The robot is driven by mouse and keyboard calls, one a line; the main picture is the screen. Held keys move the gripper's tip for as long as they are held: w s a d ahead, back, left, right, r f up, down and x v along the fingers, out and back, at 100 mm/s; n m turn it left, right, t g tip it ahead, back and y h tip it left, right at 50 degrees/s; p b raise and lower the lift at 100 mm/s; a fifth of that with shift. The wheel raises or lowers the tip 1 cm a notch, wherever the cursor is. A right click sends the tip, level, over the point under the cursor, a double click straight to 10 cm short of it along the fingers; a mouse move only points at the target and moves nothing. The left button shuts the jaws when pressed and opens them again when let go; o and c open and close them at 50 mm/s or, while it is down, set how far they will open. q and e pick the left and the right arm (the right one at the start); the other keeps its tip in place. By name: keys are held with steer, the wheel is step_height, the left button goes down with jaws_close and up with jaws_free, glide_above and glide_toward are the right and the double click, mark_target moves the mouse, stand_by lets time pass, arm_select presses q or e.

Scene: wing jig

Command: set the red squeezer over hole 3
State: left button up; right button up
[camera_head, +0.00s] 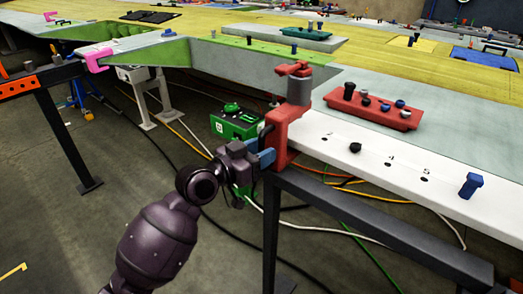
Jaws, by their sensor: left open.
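The red squeezer (283,136), a C-shaped tool with a grey cylinder and a red top handle, stands upright at the left end of the white strip (345,165), over its edge. My left gripper (265,157) is open, its blue fingers right at the squeezer's lower left side; I cannot tell whether they touch it. Small dark holes show along the strip, two of them (388,162) (424,179) to the right of a dark knob (355,148). The number marks are too small to read surely, so I cannot tell which is hole 3. My right gripper is out of view.
A red tray (372,107) with several small parts lies behind the strip. A blue peg (470,185) stands at its right. A dark frame beam (370,225) runs below. A green box (236,122) and cables lie on the floor. A pink clamp (97,60) is far left.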

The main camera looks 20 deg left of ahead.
arm_select(q)
steer(key=shift+w, duration=0.15)
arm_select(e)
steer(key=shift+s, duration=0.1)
arm_select(q)
jaws_close()
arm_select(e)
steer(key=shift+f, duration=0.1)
arm_select(q)
steer(key=shift+d, duration=0.1)
steer(key=shift+s+d+r+p, duration=0.1)
steer(key=shift+s+d+p, duration=0.1)
steer(key=shift+d+p, duration=0.15)
steer(key=s+d+p, duration=0.2)
steer(key=d+p, duration=0.1)
steer(key=d, duration=0.4)
steer(key=s+d+p, duration=0.3)
steer(key=d+p, duration=0.1)
steer(key=d, duration=0.3)
steer(key=shift+s+d, duration=0.15)
steer(key=shift+d, duration=0.25)
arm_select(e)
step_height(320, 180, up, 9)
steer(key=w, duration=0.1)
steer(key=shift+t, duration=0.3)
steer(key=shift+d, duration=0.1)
